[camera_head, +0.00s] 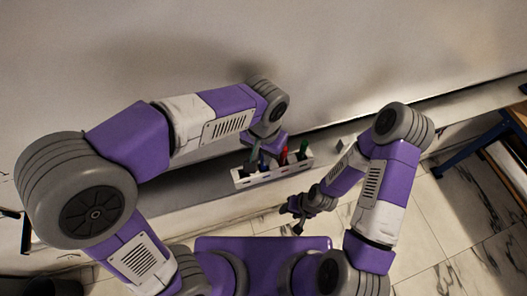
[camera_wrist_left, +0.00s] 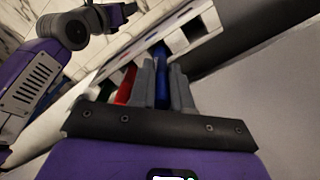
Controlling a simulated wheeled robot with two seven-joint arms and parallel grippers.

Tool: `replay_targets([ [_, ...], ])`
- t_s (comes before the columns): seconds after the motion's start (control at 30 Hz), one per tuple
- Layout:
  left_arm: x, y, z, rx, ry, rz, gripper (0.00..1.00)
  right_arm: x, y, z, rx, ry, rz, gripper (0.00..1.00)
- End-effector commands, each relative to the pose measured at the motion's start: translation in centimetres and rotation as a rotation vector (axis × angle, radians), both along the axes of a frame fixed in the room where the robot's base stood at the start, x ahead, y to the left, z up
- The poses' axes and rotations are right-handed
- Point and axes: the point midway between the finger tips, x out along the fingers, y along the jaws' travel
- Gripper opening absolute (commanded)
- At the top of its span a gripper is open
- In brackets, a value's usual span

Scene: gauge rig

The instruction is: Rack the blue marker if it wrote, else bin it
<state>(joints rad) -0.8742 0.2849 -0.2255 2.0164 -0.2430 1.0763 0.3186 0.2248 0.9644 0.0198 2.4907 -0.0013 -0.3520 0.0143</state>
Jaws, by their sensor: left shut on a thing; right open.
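The blue marker (camera_wrist_left: 162,62) is between the grey fingers of my left gripper (camera_wrist_left: 163,84), which is shut on it. In the head view the blue marker (camera_head: 262,164) shows at the white rack (camera_head: 245,183), below my left wrist; I cannot tell whether it sits in a slot. A red marker (camera_head: 284,158) and a green marker (camera_head: 303,150) stand in the rack to its right. The red marker also shows in the left wrist view (camera_wrist_left: 126,86), left of the fingers. My right gripper (camera_head: 297,215) is open and empty, in front of the rack. I see no clear blue stroke.
A large pale board (camera_head: 350,60) fills the back, with a grey ledge (camera_head: 205,180) below it holding the rack. A small grey block (camera_head: 340,142) is on the ledge, right of the rack. A blue-legged table (camera_head: 470,150) stands at right. A dark container (camera_head: 50,287) shows at bottom left.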

Motion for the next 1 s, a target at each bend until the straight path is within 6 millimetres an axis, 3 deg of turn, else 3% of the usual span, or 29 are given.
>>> replay_targets([
  [0.3, 0.00, 0.00, -0.26, 0.000, 0.000, 0.000, 0.00, 0.00, 0.00, -0.18, 0.000, 0.000, 0.000, 0.47],
  [0.33, 0.00, 0.00, -0.25, 0.000, 0.000, 0.000, 0.21, 0.00, 0.00, -0.18, 0.000, 0.000, 0.000, 0.47],
  [0.5, -0.01, 0.00, -0.25, 0.000, 0.000, 0.000, 0.47, 0.00, 0.00, -0.18, 0.000, 0.000, 0.000, 0.47],
  [0.7, -0.01, 0.00, -0.25, 0.000, 0.000, 0.000, 0.47, 0.00, 0.00, -0.18, 0.000, 0.000, 0.000, 0.47],
  [0.9, -0.01, 0.00, -0.25, 0.000, 0.000, 0.000, 0.77, 0.00, -0.01, -0.18, 0.000, 0.000, 0.000, 0.47],
  [1.0, -0.01, 0.00, -0.25, 0.000, 0.000, 0.000, 0.77, 0.00, -0.01, -0.18, 0.000, 0.000, 0.000, 0.47],
])
